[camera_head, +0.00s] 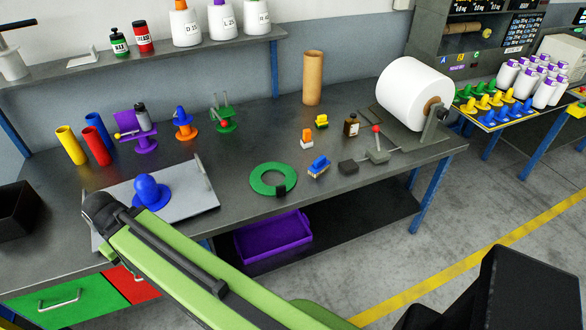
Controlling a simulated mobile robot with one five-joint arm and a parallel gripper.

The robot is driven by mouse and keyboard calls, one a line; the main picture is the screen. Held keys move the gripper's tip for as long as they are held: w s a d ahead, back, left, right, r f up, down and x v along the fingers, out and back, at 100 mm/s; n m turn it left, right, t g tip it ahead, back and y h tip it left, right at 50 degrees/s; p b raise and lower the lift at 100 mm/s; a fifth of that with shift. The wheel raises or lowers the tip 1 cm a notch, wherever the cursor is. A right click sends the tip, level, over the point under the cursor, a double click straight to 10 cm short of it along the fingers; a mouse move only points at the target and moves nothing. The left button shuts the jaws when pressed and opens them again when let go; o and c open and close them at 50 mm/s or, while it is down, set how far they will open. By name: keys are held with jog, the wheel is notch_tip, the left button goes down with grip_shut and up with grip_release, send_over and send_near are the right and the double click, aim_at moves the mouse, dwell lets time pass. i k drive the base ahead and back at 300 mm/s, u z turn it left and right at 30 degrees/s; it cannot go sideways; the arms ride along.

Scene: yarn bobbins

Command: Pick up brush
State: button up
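A small blue block-shaped thing with a pale lower edge (319,166), which looks like a brush, lies on the dark workbench (235,160) near its front edge, right of a green ring. Two similar small pieces are close by: an orange and white one (306,138) and a yellow and green one (321,121). I cannot tell for sure which of them is the brush. My green arm crosses the lower part of the view, in front of the bench. My gripper does not show.
A large white roll (408,92) is at the bench's right end.

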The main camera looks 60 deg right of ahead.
aim_at(320, 164)
jog(key=u, duration=1.9)
jog(key=k, duration=2.2)
jog(key=z, duration=0.65)
jog(key=i, duration=1)
jog(key=z, duration=0.1)
